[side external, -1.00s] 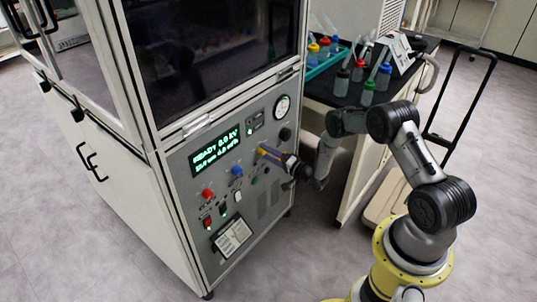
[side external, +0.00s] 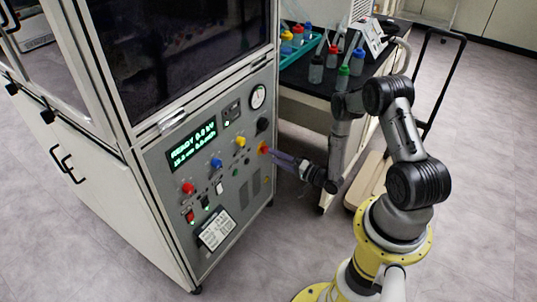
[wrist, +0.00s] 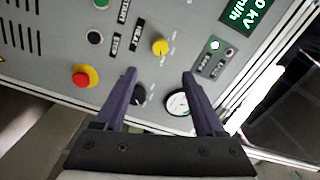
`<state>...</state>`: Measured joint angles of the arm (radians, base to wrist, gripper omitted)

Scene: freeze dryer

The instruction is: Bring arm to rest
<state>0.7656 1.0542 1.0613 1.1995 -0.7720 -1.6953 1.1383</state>
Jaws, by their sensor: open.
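My gripper (side external: 285,160) is in front of the right part of the freeze dryer's control panel (side external: 225,175), its fingers pointing at the panel. In the wrist view my gripper (wrist: 159,77) is open, with nothing between its fingers. The yellow knob (wrist: 160,47) lies ahead of the fingertips in that view, clear of them. The black knob (wrist: 140,92) and round gauge (wrist: 177,104) show between the fingers, behind them on the panel.
The lit green display (side external: 193,143), blue knob (side external: 216,163) and red knob (side external: 188,188) are left on the panel. A dark bench (side external: 305,78) with several capped bottles stands behind my arm, and a cart handle (side external: 440,90) is behind it. Floor in front is clear.

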